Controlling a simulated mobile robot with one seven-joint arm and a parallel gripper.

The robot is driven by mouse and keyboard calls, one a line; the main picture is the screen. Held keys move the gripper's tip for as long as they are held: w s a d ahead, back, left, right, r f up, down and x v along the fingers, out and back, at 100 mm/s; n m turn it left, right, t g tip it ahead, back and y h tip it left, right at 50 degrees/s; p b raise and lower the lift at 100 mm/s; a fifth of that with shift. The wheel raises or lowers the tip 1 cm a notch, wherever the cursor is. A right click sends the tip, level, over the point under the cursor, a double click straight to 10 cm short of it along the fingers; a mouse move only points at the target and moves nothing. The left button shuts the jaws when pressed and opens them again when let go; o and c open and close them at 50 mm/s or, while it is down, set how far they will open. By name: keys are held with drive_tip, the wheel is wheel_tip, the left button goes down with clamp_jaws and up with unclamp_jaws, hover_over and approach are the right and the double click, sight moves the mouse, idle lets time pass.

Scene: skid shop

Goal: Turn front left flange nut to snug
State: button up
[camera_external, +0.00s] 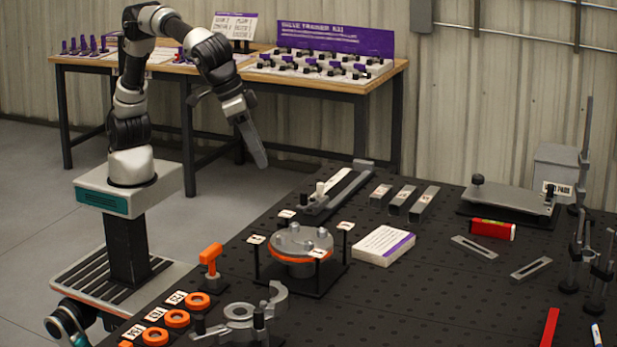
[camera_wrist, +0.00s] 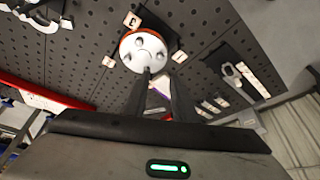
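The grey round flange (camera_external: 300,242) with an orange ring under it stands on a black base on the perforated table. Several nuts or bolt heads show on its top, too small to tell how tight they are. Small numbered tags (camera_external: 256,239) on posts stand around it. In the wrist view the flange (camera_wrist: 140,46) is a pale disc beyond the fingertips. I cannot tell which nut is the front left one. My gripper (camera_external: 262,163) is in the air beyond the table's left edge, well apart from the flange. In the wrist view its two fingers (camera_wrist: 160,78) are apart with nothing between them.
A grey clamp-like part (camera_external: 240,315) sits in front of the flange. A white card block (camera_external: 384,245) lies to its right. The back workbench (camera_external: 330,87) stands behind my arm.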

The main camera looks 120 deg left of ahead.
sight(292, 224)
drive_tip(key=b+x, duration=0.1)
drive_tip(key=x, duration=1.6)
drive_tip(key=shift+w+f, duration=0.1)
drive_tip(key=shift+f, duration=0.05)
clamp_jaws()
